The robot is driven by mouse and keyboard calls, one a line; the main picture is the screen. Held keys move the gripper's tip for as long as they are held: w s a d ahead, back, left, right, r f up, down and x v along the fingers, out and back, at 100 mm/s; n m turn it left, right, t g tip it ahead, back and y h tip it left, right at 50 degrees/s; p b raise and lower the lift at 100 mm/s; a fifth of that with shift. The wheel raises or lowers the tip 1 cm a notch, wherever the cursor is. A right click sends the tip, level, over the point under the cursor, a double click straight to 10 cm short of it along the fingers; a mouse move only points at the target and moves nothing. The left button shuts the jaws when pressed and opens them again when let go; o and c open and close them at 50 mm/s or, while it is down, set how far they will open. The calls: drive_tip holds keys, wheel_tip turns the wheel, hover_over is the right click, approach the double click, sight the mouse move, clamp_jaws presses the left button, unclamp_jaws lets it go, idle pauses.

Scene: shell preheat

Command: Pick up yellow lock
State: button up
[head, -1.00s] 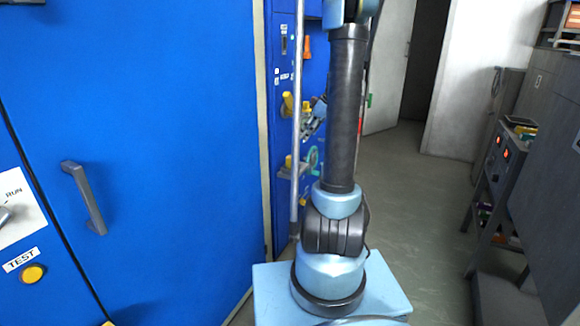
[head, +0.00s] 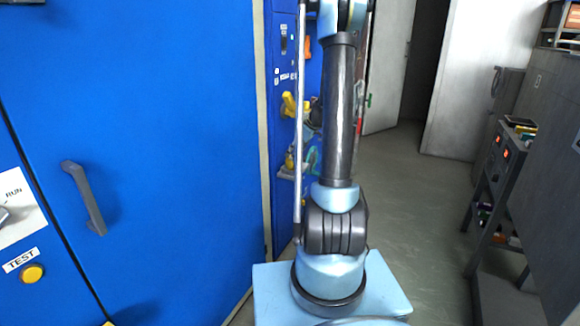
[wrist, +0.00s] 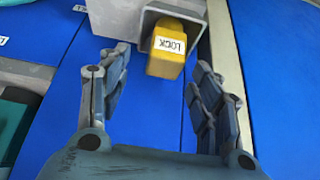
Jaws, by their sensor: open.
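The yellow lock (wrist: 167,52) is a block with a white "LOCK" label. In the wrist view it sits at the top centre, under a grey bracket (wrist: 192,22) on the blue panel. My gripper (wrist: 159,72) is open, with one finger left of the lock and one right of it. No contact between the fingers and the lock shows. In the head view, yellow parts show on the blue panel left of my arm, an upper one (head: 290,104) and a lower one (head: 289,160). I cannot tell there which is the lock. My gripper is mostly hidden there behind my arm.
A large blue cabinet door with a grey handle (head: 84,197) fills the left of the head view. A thin metal pole (head: 299,130) stands before the panel. A dark shelf rack (head: 497,190) stands at the right. The floor (head: 425,200) between is clear.

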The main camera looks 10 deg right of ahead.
sight(291, 164)
drive_tip(key=shift+s+x, duration=0.2)
drive_tip(key=shift+x, duration=2.15)
drive_tip(key=c, duration=1.2)
